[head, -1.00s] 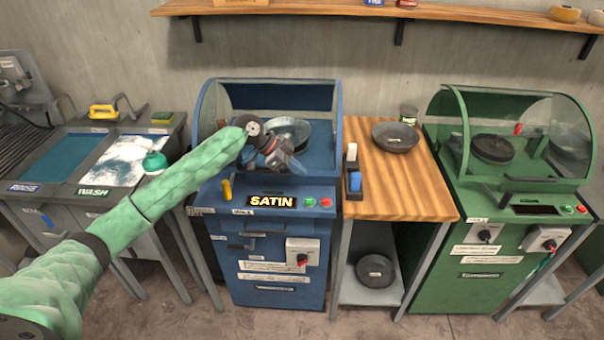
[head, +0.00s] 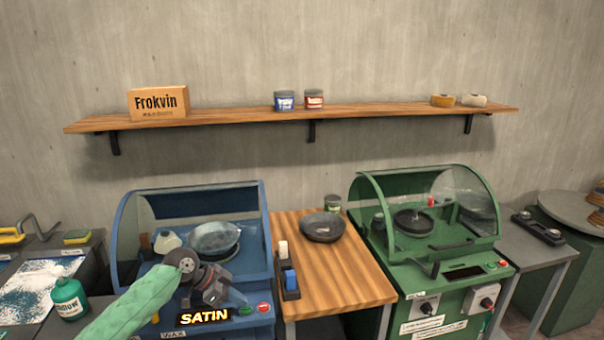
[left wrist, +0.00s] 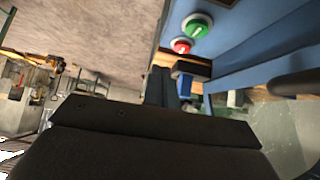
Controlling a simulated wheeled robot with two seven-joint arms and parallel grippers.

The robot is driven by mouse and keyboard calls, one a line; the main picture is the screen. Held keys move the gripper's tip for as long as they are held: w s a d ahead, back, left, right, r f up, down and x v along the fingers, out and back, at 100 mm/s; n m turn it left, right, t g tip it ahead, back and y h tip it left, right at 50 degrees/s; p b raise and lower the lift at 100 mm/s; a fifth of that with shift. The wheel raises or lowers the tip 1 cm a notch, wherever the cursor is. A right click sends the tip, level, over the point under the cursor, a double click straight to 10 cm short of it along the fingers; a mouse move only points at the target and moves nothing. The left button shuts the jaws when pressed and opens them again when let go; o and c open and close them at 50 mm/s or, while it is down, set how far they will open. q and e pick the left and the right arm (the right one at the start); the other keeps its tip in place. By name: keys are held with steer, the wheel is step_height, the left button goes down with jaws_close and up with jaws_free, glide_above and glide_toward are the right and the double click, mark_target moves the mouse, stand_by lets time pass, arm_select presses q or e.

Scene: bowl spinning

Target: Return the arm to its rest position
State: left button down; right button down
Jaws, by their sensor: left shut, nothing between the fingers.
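My left arm, in a green sleeve, comes in from the lower left of the head view. Its left gripper (head: 222,296) is in front of the blue machine (head: 262,228), over its front edge near the lit SATIN display (head: 204,317). The fingers are together with nothing between them. In the left wrist view the closed fingers (left wrist: 170,88) point toward the blue machine's front, near the green button (left wrist: 197,25) and red button (left wrist: 181,46). A grey bowl (head: 213,240) sits inside the blue machine under its clear hood. My right gripper is not in view.
A wooden table (head: 350,285) holds a dark bowl (head: 322,227) and a block holder (head: 288,284). A green machine (head: 375,215) with a clear hood stands to its right. A green bottle (head: 69,298) is at the left. A shelf (head: 230,117) runs along the wall.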

arm_select(q)
steer(key=s+d+f+n+t+y, duration=0.15)
steer(key=s+d+f, duration=0.35)
steer(key=s, duration=0.5)
steer(key=s+d+f+n+y, duration=0.1)
steer(key=s+d+f+n, duration=0.15)
steer(key=s+f, duration=0.65)
steer(key=s+a+n+y, duration=0.3)
steer(key=s+a+n, duration=0.15)
steer(key=s, duration=0.65)
steer(key=s+a+n+y, duration=0.3)
steer(key=s+a+n, duration=0.15)
steer(key=s, duration=0.55)
step_height(320, 180, down, 24)
steer(key=w+d, duration=0.2)
steer(key=s+f+g, duration=0.1)
steer(key=s+f, duration=0.3)
steer(key=f, duration=0.7)
steer(key=s+f, duration=0.4)
steer(key=f, duration=0.8)
steer(key=shift+s+d+f+g, duration=0.25)
steer(key=shift+d+f+g, duration=0.05)
steer(key=shift+g, duration=0.05)
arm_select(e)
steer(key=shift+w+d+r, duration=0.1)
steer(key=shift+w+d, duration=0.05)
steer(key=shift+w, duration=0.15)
arm_select(q)
steer(key=shift+h, duration=0.25)
